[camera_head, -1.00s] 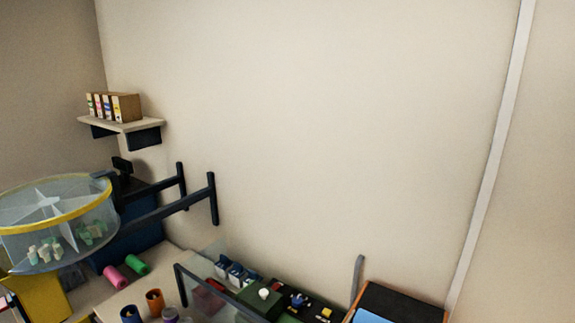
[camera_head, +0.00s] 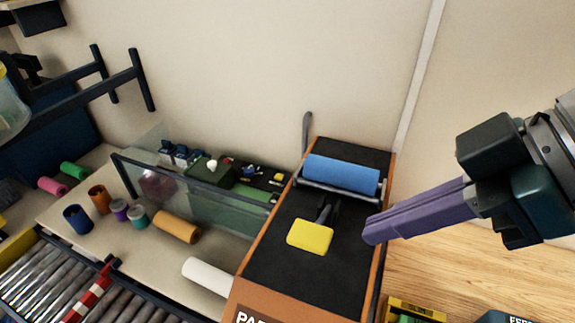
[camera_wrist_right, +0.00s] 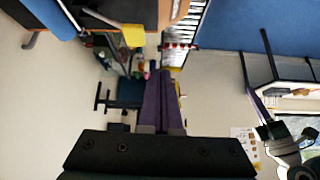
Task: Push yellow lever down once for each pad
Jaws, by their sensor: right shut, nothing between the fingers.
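The yellow lever (camera_head: 310,236) has a flat yellow paddle on a dark arm. It sits on the black top of an orange-sided machine (camera_head: 270,258), in front of a blue roller (camera_head: 341,174). My right gripper (camera_head: 372,232) has purple fingers, shut with nothing between them. In the head view its tips are to the right of the lever, apart from the paddle. The right wrist view shows the purple fingers (camera_wrist_right: 158,75) together and a yellow paddle (camera_wrist_right: 134,35) near the top. No loose pad can be made out. My left gripper is not in the head view.
A clear panel with a dark frame (camera_head: 190,182) stands left of the machine. Several coloured rolls, including an orange one (camera_head: 177,227) and a white one (camera_head: 208,276), lie on the table. A roller conveyor (camera_head: 50,285) is at lower left. A yellow bin (camera_head: 416,309) is at lower right.

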